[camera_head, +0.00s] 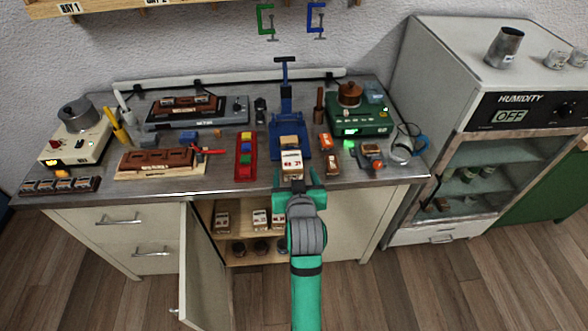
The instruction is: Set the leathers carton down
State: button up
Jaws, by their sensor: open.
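A small white carton with a red-brown label (291,163), which looks like the leathers carton, stands upright near the front edge of the metal bench (225,178), in front of the blue press. My green gripper (296,181) is open at the carton's near side, with its fingers spread to the left and right. I cannot tell whether a finger touches the carton. The carton's lower part is partly hidden by the gripper, so its contact with the bench is not clear.
The blue press (287,125) stands close behind the carton. A red tray (246,156) is to the left and a small orange-brown rack (328,154) to the right. Below, the cupboard door (200,265) hangs open; similar cartons (260,218) and dark jars stand on its shelves.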

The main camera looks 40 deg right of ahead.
jog(key=v, duration=0.7)
jog(key=shift+a, duration=0.2)
jog(key=shift+s, duration=0.1)
jog(key=s+a+f+n+t+y, duration=0.1)
jog(key=s+a+f, duration=0.4)
jog(key=a, duration=0.4)
jog(key=s+a+f+n+t+y, duration=0.1)
jog(key=s+a+f+n+y, duration=0.1)
jog(key=a+f, duration=0.6)
jog(key=s+a+n+t+y, duration=0.1)
jog(key=s+a+y, duration=0.1)
jog(key=s+a, duration=0.4)
jog(key=s+a+n+y, duration=0.2)
jog(key=s+a, duration=0.4)
jog(key=s, duration=0.7)
jog(key=shift+a+r+t, duration=0.3)
jog(key=shift+r+t, duration=0.1)
jog(key=shift+r, duration=0.05)
jog(key=shift+w, duration=0.1)
jog(key=shift+c, duration=0.6)
